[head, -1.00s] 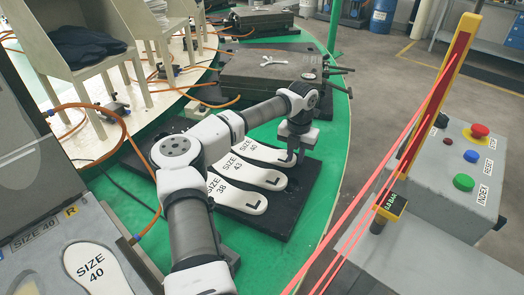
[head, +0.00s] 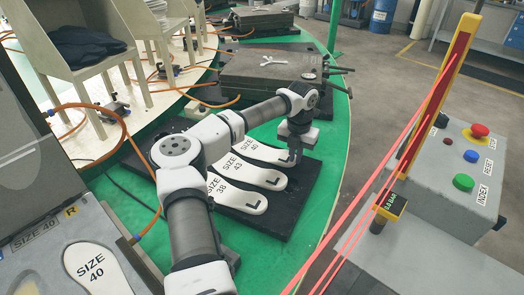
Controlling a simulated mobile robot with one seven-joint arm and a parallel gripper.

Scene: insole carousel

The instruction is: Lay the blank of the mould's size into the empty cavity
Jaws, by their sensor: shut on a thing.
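Three white insole blanks lie side by side on a black tray (head: 290,222): the size 38 blank (head: 240,193) in front, the size 43 blank (head: 258,176) in the middle, the size 40 blank (head: 262,152) at the back. Each of the two front blanks shows an L mark. My gripper (head: 294,159) is shut on the far right end of the size 40 blank, which still appears at tray level. The mould (head: 38,235), marked SIZE 40 and R, is at the lower left. A white insole shape (head: 90,268) marked SIZE 40 shows in it; another cavity is partly cut off.
A control box (head: 450,170) with buttons and a yellow post with red beams (head: 437,85) stand at right. A closed mould (head: 265,75) with a wrench (head: 274,60) is behind the tray. An orange hose (head: 125,130) loops near the mould.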

